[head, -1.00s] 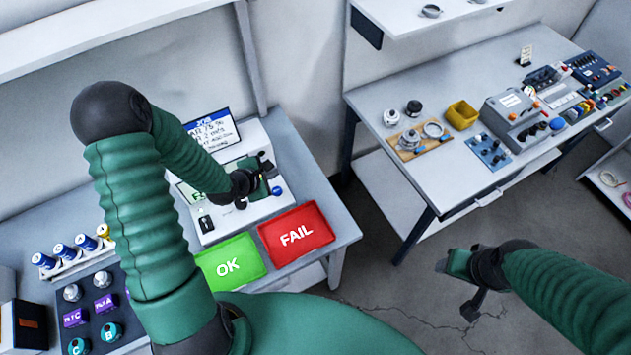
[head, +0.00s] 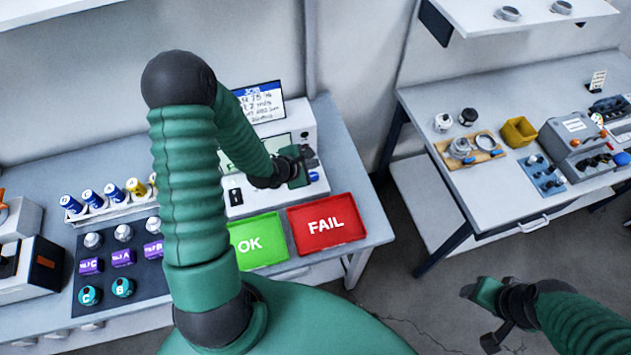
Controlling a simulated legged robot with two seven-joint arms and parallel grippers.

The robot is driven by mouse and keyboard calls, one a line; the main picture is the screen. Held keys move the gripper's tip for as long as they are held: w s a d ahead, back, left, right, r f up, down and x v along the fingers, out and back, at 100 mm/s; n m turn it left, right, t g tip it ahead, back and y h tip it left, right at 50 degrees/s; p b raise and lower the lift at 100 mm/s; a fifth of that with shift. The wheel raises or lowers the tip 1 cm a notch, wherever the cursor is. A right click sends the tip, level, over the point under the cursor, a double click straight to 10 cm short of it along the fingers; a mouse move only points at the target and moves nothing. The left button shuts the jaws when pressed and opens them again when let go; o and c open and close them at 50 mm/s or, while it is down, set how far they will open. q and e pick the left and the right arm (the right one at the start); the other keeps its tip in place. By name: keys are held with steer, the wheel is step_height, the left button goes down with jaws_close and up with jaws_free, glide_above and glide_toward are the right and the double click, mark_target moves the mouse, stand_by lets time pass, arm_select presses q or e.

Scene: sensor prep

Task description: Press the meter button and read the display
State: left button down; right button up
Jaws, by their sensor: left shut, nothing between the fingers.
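The meter (head: 306,136) is a white box on the left bench. Its green-lit display is partly hidden behind my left arm. A blue button (head: 314,176) shows at its lower right and a black switch at its lower left. A screen (head: 268,104) with a blue header and text stands behind it, its left part covered by my arm. My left gripper (head: 298,166) is shut and empty in front of the meter's face, close to the blue button; I cannot tell whether it touches the meter. My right gripper (head: 478,318) hangs over the floor at lower right, apart from everything.
A green OK tray (head: 272,250) and a red FAIL tray (head: 350,226) lie in front of the meter. A second bench (head: 480,212) stands right across open floor.

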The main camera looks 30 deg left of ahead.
mark_target(312, 177)
arm_select(q)
steer(key=f+b, duration=0.1)
steer(key=f, duration=0.1)
steer(key=a+f, duration=0.1)
steer(key=f, duration=0.1)
steer(key=shift+a+b, duration=0.15)
steer(key=shift+b, duration=0.2)
steer(key=shift+f, duration=0.1)
steer(key=shift+d+r, duration=0.25)
steer(key=shift+d, duration=0.4)
steer(key=shift+a+f, duration=0.15)
steer(key=shift+a, duration=0.35)
arm_select(e)
steer(key=shift+a+f, duration=0.3)
steer(key=shift+f, duration=0.35)
steer(key=shift+a+f, duration=0.3)
steer(key=shift+f, duration=0.35)
arm_select(q)
steer(key=shift+d, duration=0.35)
arm_select(e)
steer(key=shift+d, duration=0.4)
arm_select(q)
steer(key=shift+a, duration=0.25)
arm_select(e)
steer(key=shift+a, duration=0.3)
arm_select(q)
steer(key=shift+d, duration=0.15)
arm_select(e)
steer(key=shift+d, duration=0.15)
